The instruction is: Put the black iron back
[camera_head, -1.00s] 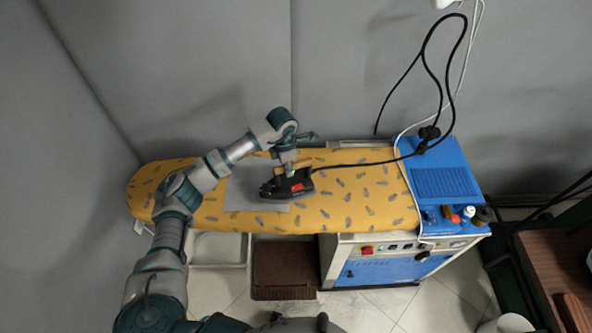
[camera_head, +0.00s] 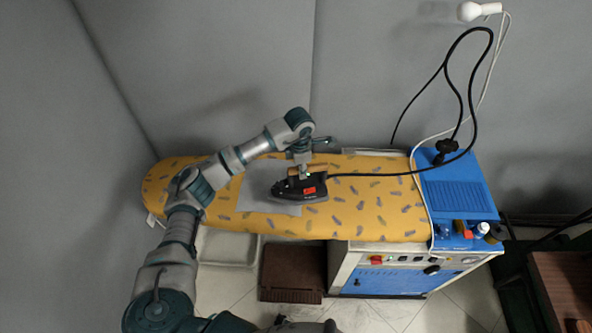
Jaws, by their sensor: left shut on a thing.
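The black iron (camera_head: 302,188) with a red patch on its side stands on the yellow patterned ironing board (camera_head: 375,215). Its nose points left, over the right part of a grey cloth (camera_head: 258,198). My left gripper (camera_head: 303,173) comes down from above and is shut on the iron's handle, which it partly hides. A black cord (camera_head: 385,174) runs right from the iron towards the blue steam unit. My right gripper is not in view.
The blue steam unit (camera_head: 455,196) stands at the board's right end, with small bottles on its front edge. The black cord loops up above it (camera_head: 476,100). A grey wall (camera_head: 220,70) stands close behind the board. The board right of the iron is clear.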

